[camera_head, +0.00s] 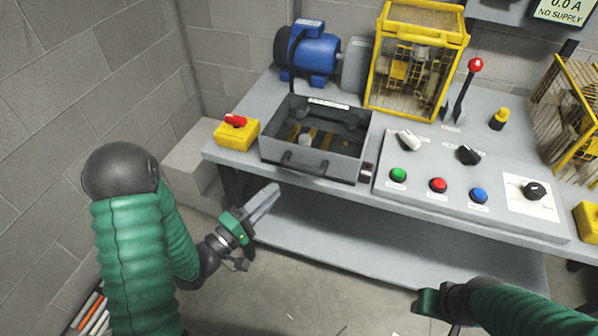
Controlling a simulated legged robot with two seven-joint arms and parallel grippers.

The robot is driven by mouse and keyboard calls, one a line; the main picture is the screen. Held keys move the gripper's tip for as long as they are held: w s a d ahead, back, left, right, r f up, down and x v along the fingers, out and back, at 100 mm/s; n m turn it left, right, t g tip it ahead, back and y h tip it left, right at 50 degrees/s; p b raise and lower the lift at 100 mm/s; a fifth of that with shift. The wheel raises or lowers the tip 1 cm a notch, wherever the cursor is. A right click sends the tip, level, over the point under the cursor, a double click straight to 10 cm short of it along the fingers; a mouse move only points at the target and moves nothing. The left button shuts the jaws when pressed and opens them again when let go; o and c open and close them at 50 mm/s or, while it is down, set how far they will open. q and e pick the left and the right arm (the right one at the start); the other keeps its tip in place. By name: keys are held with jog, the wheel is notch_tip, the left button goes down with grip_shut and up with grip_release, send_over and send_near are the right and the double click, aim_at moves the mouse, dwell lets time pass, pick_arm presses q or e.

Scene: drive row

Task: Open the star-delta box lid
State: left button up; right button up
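The star-delta box (270,146) is a grey, dark-rimmed box on the bench, left of the control panel. Its inside shows through the top, with dark and yellowish parts. I cannot tell whether a clear lid covers it. A curved handle (303,167) is at the front. My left gripper (277,188) is below and in front of the bench edge, apart from the box, with its grey fingers pointing up and right. The fingers overlap in view, so their gap is unclear. My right gripper (416,302) is low at the right, far from the box, its fingers hardly visible.
A yellow box with a red switch (237,131) stands just left of the box. A blue motor (312,54) and a yellow cage (419,58) stand behind. A red-knobbed lever (466,88) and the panel (430,160) are right. A lower shelf (340,245) lies underneath.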

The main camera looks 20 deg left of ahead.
aim_at(300, 171)
pick_arm(q)
jog(key=b+x, duration=0.2)
jog(key=x, duration=0.1)
jog(key=b+x, duration=0.3)
jog(key=x, duration=0.1)
jog(key=b+x, duration=0.2)
jog(key=x, duration=0.1)
jog(key=shift+w+d+f+b, duration=0.1)
jog(key=shift+w+d+b, duration=0.05)
jog(key=shift+d+b, duration=0.25)
jog(key=shift+w+d, duration=0.2)
jog(key=shift+a, duration=0.25)
jog(key=shift+c, duration=0.5)
jog(key=shift+a, duration=0.1)
jog(key=shift+c, duration=2.4)
grip_shut()
pick_arm(e)
jog(key=s+x, duration=0.2)
jog(key=x, duration=0.7)
jog(key=shift+s+d+f, duration=0.15)
jog(key=shift+d+f, duration=0.25)
jog(key=shift+f, duration=0.25)
